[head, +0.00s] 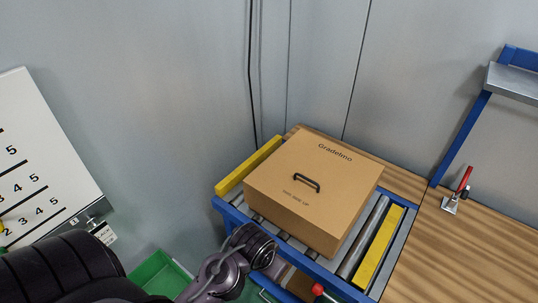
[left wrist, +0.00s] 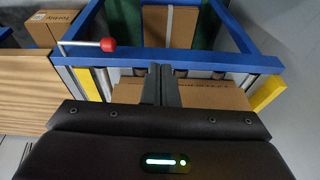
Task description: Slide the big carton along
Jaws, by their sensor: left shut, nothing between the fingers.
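The big carton (head: 315,190) is a closed brown box with a dark handle and printing on top. It sits flat on the roller conveyor (head: 365,240), between two yellow side rails. My left arm comes in from the lower left, its wrist near the carton's front-left side; its fingertips are hidden in the head view. In the left wrist view my left gripper (left wrist: 161,86) is shut with nothing between its fingers. The carton (left wrist: 210,96) shows partly behind the fingers; I cannot tell whether they touch. My right gripper is in neither view.
Yellow rails (head: 248,166) (head: 378,250) flank the rollers. A red-knobbed lever (left wrist: 107,45) sticks out at the conveyor's front. A wooden bench (head: 470,240) with a red-handled clamp (head: 457,192) is right. A green bin (head: 160,274) stands lower left. Another carton (left wrist: 170,35) lies below the frame.

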